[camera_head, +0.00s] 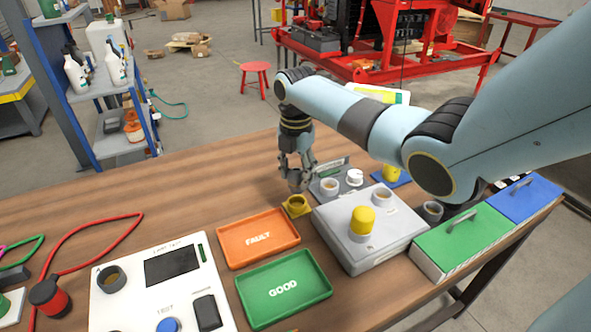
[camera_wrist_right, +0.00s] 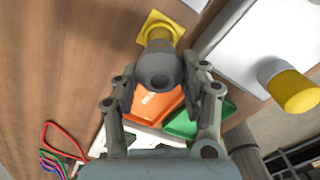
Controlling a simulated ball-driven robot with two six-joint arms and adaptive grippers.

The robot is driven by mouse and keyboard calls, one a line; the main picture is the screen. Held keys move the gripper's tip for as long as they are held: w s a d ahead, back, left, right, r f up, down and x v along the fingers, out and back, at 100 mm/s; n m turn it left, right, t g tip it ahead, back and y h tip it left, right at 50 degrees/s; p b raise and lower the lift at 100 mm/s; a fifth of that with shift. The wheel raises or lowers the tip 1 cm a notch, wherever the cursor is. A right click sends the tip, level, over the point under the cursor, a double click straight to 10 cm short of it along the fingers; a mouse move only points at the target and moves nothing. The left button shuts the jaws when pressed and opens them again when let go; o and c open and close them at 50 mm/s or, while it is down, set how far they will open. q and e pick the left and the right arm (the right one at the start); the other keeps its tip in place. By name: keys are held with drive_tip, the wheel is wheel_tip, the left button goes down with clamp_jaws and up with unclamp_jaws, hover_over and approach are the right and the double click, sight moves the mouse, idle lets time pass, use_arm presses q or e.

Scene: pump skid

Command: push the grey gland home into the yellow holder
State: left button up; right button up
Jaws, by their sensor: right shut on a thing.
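The yellow holder (camera_head: 297,206) stands on the wooden table behind the orange tray, left of the grey box. My right gripper (camera_head: 298,181) is just behind and above it, pointing down. In the right wrist view, the gripper (camera_wrist_right: 161,78) is shut on the grey gland (camera_wrist_right: 157,66), a dark grey round part between the fingers. The gland overlaps the yellow holder (camera_wrist_right: 161,25) in that view and hides part of it. I cannot tell whether the gland touches the holder or enters it. My left gripper is not in view.
The orange FAULT tray (camera_head: 258,239) and green GOOD tray (camera_head: 285,290) lie in front. The grey box with a yellow cap (camera_head: 362,220) stands close on the right. A white test panel (camera_head: 155,305) is at front left. The table left of the holder is clear.

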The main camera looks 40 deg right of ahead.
sight(296, 190)
wheel_tip(296, 190, down, 2)
drive_tip(key=shift+f+b, duration=0.1)
drive_tip(key=shift+b, duration=0.7)
use_arm(q)
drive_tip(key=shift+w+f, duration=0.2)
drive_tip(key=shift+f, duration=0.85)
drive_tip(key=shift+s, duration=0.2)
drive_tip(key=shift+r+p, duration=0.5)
drive_tip(key=shift+p, duration=0.1)
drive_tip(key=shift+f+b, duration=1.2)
use_arm(e)
drive_tip(key=shift+f, duration=1.7)
drive_tip(key=o, duration=1.4)
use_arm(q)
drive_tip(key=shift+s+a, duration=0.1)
use_arm(e)
drive_tip(key=shift+r, duration=0.1)
